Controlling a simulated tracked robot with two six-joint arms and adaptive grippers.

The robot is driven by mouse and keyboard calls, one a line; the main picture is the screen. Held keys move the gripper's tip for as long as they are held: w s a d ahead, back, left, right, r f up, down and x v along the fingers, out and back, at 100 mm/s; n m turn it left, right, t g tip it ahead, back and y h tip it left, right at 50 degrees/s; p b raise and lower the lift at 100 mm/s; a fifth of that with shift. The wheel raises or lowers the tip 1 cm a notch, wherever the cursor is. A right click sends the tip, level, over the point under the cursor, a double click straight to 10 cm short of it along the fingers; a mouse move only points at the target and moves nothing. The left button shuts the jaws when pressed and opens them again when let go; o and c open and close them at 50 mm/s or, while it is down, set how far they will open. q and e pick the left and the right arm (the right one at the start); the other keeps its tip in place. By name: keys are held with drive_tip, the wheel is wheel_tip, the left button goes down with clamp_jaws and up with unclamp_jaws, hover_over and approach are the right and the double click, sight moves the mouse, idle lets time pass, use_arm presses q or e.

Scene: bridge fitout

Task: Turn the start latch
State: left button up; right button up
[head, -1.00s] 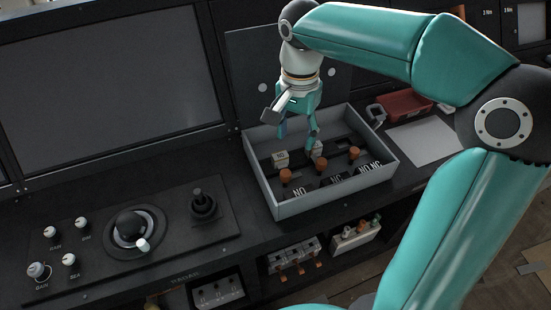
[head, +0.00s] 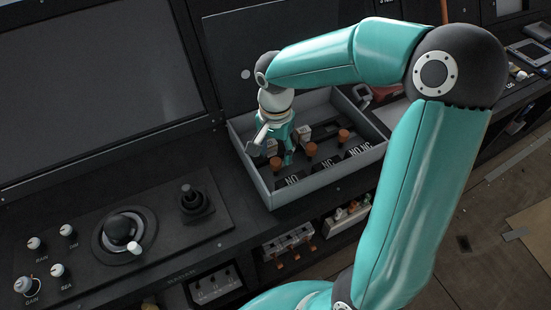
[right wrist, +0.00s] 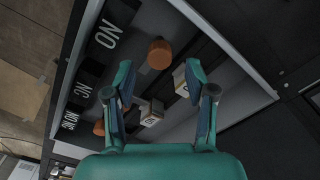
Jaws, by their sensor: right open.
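No part in view is marked as the start latch, so I cannot tell which it is. My right gripper (head: 278,157) is open and low over the left part of a grey tray (head: 325,190). In the right wrist view, its two fingertips (right wrist: 160,72) are apart, with nothing held between them. An orange-brown knob (right wrist: 160,53) lies just past the fingertips. A pale block (right wrist: 152,112) shows between the fingers, and another (right wrist: 180,80) is partly hidden by one finger. In the head view, more knobs (head: 311,150) stand in the tray. My left gripper is not in view.
The tray's walls surround the gripper, and its labels read NO, NC and NO NC. A console panel (head: 160,235) with dials, a trackball (head: 120,231) and a joystick (head: 190,198) lies to the left. Orange-tipped switches (head: 290,243) sit below the tray. A dark screen (head: 100,85) stands behind.

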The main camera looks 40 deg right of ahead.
sight(275, 161)
drive_tip(key=shift+f, duration=1.9)
clamp_jaws()
